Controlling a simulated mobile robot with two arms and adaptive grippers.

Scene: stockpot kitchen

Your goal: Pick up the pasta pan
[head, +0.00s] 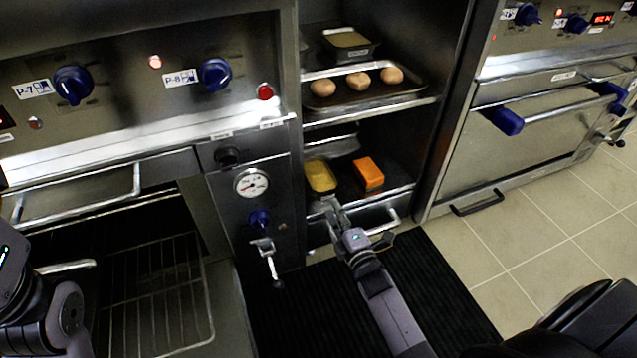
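A small pan with yellow contents (320,176) sits at the left of the lower shelf, and a dark rectangular pan with yellowish contents (348,43) stands on the upper level. I cannot tell for certain which holds pasta. My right gripper (332,206) reaches in from below, at the front edge of the lower shelf just below the yellow pan. Its fingertips are small and unclear, and I see no pan held in it. Part of my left arm shows at the lower left, but its gripper is out of view.
An orange block (368,173) lies right of the yellow pan. A tray (408,96) with three round buns is above. An open oven with a wire rack (160,290) is at the left, a closed oven (530,135) at the right. A black mat (425,275) covers the floor.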

